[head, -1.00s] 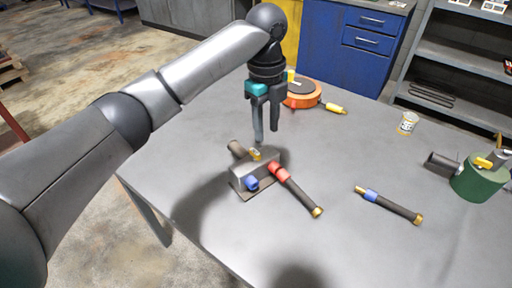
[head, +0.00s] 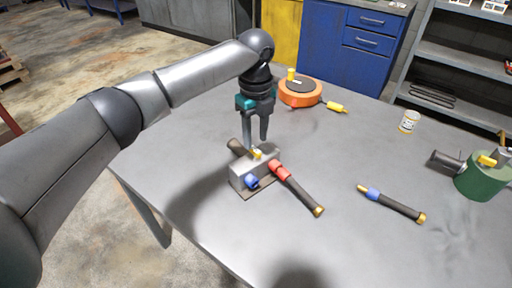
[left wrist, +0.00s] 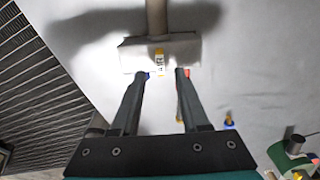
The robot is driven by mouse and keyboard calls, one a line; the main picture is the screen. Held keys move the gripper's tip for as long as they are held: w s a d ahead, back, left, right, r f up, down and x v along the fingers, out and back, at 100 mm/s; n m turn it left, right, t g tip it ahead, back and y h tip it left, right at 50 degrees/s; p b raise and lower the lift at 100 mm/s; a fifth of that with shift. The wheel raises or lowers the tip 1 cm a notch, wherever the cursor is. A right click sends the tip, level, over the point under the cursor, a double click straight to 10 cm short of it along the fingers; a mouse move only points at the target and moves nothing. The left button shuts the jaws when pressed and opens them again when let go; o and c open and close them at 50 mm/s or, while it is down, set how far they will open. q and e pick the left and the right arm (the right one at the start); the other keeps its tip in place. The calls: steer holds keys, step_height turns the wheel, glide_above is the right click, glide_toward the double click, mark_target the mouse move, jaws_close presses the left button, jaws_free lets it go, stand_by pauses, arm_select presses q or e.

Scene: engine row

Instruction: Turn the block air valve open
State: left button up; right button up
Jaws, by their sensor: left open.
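The grey metal block (head: 262,169) sits on a dark base plate on the table, with a blue fitting (head: 251,181) and a red-collared hose (head: 298,189) at its near side. The small yellow air valve handle (head: 256,153) is on top of the block; in the left wrist view the handle (left wrist: 160,61) shows between the fingers, beyond their tips. My left gripper (head: 256,146) points down just above the block, fingers apart and empty. In the left wrist view the fingertips (left wrist: 163,72) lie near the block's edge. Whether they touch anything I cannot tell. My right gripper is not in view.
A loose blue-collared hose (head: 392,204) lies to the right on the grey table (head: 340,240). A green tank (head: 478,180) stands at the right edge, a small jar (head: 409,122) behind it. An orange reel (head: 300,93) stands at the back. Table between is clear.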

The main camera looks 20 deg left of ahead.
mark_target(256, 150)
arm_select(q)
steer(key=shift+f, duration=1.8)
jaws_close()
